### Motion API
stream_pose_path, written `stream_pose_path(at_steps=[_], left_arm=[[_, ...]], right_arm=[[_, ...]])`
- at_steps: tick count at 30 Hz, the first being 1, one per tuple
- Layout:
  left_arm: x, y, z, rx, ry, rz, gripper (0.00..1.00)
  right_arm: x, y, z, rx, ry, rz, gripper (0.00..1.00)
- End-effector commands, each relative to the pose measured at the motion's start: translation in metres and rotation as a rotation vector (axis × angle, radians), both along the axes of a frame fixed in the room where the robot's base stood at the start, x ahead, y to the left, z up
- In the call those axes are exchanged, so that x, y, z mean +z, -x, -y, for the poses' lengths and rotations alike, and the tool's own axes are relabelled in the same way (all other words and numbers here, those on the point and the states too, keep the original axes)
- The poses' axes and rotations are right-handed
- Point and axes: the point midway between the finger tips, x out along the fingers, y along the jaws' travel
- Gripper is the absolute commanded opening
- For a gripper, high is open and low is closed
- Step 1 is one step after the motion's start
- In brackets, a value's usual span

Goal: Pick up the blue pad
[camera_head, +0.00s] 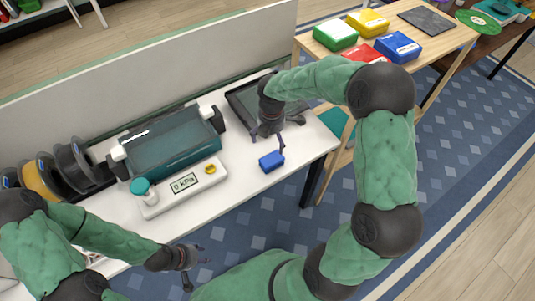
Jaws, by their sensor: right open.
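A small blue pad (271,161) lies on the white table near its right front edge. My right gripper (282,138) is above the table, just behind the pad, with its fingers spread and nothing between them. One fingertip comes close to the pad's upper edge; I cannot tell whether it touches. My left gripper (194,268) is at the front edge of the table, far to the left of the pad, with its fingers apart and empty.
A wooden table (436,56) at the back right holds coloured boxes.

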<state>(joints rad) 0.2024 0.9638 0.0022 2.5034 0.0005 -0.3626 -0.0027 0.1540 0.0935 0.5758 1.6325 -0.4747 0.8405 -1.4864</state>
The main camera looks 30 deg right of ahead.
Motion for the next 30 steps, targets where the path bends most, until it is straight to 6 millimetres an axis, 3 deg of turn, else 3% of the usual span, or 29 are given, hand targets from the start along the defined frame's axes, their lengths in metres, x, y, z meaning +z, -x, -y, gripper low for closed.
stream_pose_path(at_steps=[9, 17, 25, 30], left_arm=[[-0.017, 0.000, 0.000, 0.000, 0.000, -0.001, 0.40], [-0.024, 0.000, 0.000, 0.000, 0.000, 0.000, 0.40], [-0.043, 0.000, 0.000, 0.000, 0.000, 0.000, 0.40], [-0.044, 0.000, 0.000, 0.000, 0.000, 0.000, 0.40]], right_arm=[[-0.047, 0.001, -0.001, -0.001, -0.002, -0.004, 1.00], [-0.064, 0.002, -0.003, -0.002, -0.002, -0.002, 1.00], [-0.100, 0.005, -0.006, -0.003, -0.002, -0.002, 1.00], [-0.105, 0.004, -0.006, -0.003, -0.002, 0.000, 1.00]])
